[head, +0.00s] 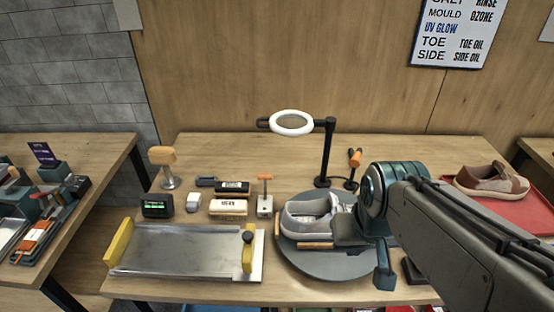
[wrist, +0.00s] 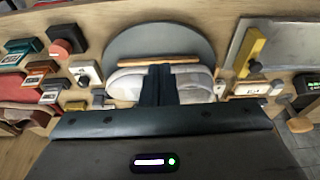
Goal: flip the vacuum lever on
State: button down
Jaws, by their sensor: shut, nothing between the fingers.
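No part is labelled as the vacuum lever, and I cannot tell for certain which it is. A small white box with an upright orange T-handle (head: 264,178) stands left of the turntable. A black-knobbed part (head: 247,238) sits by the right yellow handle of the metal tray; the knob also shows in the wrist view (wrist: 255,67). My gripper (head: 384,280) hangs at the right of the turntable, apart from both. In the wrist view my gripper (wrist: 160,70) has its dark fingers together and empty, in front of the grey sneaker (wrist: 203,83), hiding its middle.
The grey sneaker lies on a round turntable (head: 315,266) with an orange bar beside it. A ring lamp (head: 292,123) stands behind. The metal tray (head: 180,250) fills the front left. Brushes (head: 228,207) and small boxes lie behind it. A brown shoe (head: 492,181) rests on a red tray.

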jog(key=w+a+f+m+g+y+b, duration=0.1)
jog(key=w+f+m+y+b, duration=0.3)
jog(key=w, duration=0.8)
jog(key=w+f+m+y+p, duration=0.1)
jog(key=w+m+y, duration=0.55)
jog(key=w, duration=0.55)
jog(key=m+t+y+b, duration=0.1)
jog(key=m+y, duration=0.2)
jog(key=y, duration=0.1)
send_near(265, 187)
jog(key=w+d, duration=0.1)
jog(key=d, duration=0.1)
jog(key=w+d+r, duration=0.1)
jog(key=d, duration=0.1)
jog(key=shift+w+r, duration=0.1)
jog(key=shift+w, duration=0.1)
jog(key=shift+r, duration=0.1)
jog(key=shift+s, duration=0.1)
jog(key=shift+a, duration=0.1)
jog(key=shift+a, duration=0.3)
jog(key=x, duration=0.4)
jog(key=p+x, duration=0.1)
jog(key=x, duration=0.4)
jog(key=shift+w, duration=0.25)
